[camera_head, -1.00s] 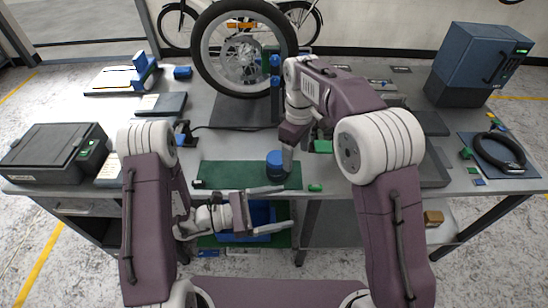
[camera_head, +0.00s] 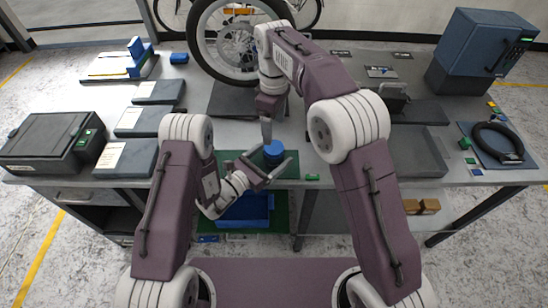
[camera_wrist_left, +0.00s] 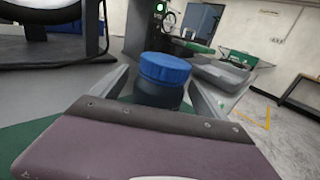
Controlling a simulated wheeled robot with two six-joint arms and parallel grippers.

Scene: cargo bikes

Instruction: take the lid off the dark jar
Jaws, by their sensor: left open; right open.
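The dark jar (camera_wrist_left: 158,93) stands upright with its blue lid (camera_wrist_left: 165,68) on top. In the head view the jar (camera_head: 272,160) and blue lid (camera_head: 274,147) are at the front edge of the table. My left gripper (camera_head: 268,163) is open and low, with a finger on either side of the jar; I cannot tell whether they touch it. In the left wrist view the jar shows between the two fingers. My right gripper (camera_head: 267,132) points down just above and beside the lid, seen edge-on. It is open and holds nothing visible.
A green mat (camera_head: 232,157) lies under the jar, partly hidden by my arm. A wheel (camera_head: 236,40) stands behind. A blue bin (camera_head: 245,212) sits below the table.

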